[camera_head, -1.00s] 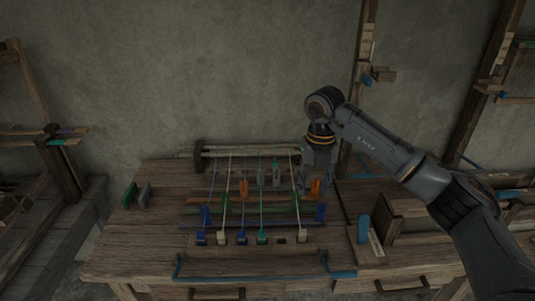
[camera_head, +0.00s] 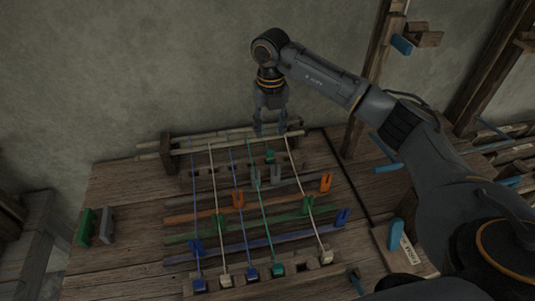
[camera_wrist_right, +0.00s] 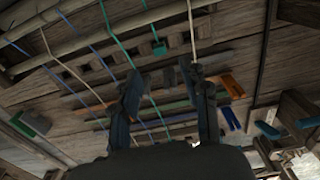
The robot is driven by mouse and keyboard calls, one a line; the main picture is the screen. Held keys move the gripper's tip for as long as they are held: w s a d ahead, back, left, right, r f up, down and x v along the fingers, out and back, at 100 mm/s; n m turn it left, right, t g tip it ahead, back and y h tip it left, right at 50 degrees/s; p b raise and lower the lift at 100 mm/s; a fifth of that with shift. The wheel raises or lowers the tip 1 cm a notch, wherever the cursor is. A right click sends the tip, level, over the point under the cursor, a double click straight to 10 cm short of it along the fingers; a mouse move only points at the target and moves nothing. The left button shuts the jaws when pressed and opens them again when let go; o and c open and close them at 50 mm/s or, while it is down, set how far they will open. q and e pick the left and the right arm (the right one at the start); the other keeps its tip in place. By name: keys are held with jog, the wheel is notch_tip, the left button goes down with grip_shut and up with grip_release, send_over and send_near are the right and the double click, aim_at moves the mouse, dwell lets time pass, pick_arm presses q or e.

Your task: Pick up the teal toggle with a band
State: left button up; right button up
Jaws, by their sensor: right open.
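A small teal toggle (camera_head: 270,156) sits at the rear slotted rack, between the long teal thread and the right cream thread. In the right wrist view the teal toggle (camera_wrist_right: 158,47) hangs on a short teal band, beyond the fingertips. My right gripper (camera_head: 270,131) is open and empty, above and behind this toggle, pointing down near the rear beam. Its fingers also show in the wrist view (camera_wrist_right: 167,78), with the toggle between their lines and apart from both. Another teal toggle (camera_head: 277,269) ends the long teal thread in the front row. My left gripper is out of view.
Blue and cream threads run close beside the teal thread, from the rear beam (camera_head: 228,143) to the front row. Grey clips (camera_head: 276,174) and an orange clip (camera_head: 326,183) stand up from the bars.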

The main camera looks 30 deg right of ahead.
send_over(270, 152)
notch_tip(270, 152, down, 4)
jog(key=shift+f, duration=0.1)
jog(key=shift+w+f+p, duration=0.1)
jog(key=shift+f+p, duration=0.25)
jog(key=shift+f, duration=0.15)
notch_tip(270, 152, down, 5)
jog(key=shift+r+p, duration=0.15)
jog(key=shift+p, duration=0.45)
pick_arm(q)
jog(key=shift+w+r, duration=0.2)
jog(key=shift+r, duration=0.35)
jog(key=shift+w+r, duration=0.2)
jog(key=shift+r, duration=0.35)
pick_arm(e)
jog(key=c, duration=0.9)
